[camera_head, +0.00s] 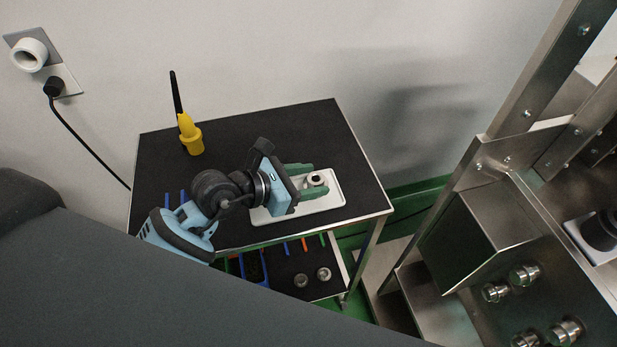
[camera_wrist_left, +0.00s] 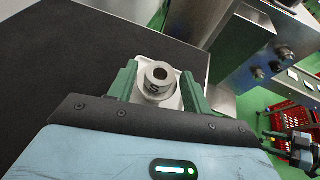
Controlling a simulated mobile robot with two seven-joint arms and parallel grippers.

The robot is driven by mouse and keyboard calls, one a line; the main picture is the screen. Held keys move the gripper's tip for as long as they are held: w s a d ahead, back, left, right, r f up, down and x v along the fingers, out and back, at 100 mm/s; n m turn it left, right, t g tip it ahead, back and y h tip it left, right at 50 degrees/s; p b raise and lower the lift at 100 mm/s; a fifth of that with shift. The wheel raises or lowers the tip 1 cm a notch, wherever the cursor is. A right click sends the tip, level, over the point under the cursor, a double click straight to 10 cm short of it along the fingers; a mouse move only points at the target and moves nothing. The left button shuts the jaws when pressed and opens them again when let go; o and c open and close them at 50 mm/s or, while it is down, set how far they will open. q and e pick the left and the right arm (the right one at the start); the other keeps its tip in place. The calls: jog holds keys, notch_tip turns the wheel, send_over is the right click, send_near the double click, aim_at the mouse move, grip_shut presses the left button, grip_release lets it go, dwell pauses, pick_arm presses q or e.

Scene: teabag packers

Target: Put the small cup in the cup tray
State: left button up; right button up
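The small cup (camera_head: 316,179) is a short pale ring-shaped piece with a dark opening. It stands upright at the right part of the white cup tray (camera_head: 334,199), on the cart top. In the left wrist view the cup (camera_wrist_left: 157,92) carries a dark mark on its side. My left gripper (camera_head: 317,177) has its green fingers on both sides of the cup, with a narrow gap showing beside it. The left gripper (camera_wrist_left: 158,85) hides much of the tray.
A yellow tool with a black rod (camera_head: 190,135) stands at the cart's back left. The black cart top (camera_head: 290,125) is clear behind the tray. Two small metal pieces (camera_head: 323,274) lie on the lower shelf. Steel machinery (camera_head: 490,235) stands at the right.

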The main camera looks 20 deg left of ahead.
pick_arm(q)
jog(key=shift+r, duration=0.1)
jog(key=shift+s+a+r, duration=0.1)
jog(key=shift+s+a, duration=0.05)
jog(key=v, duration=1)
jog(key=shift+b+v, duration=0.3)
jog(key=shift+v, duration=0.5)
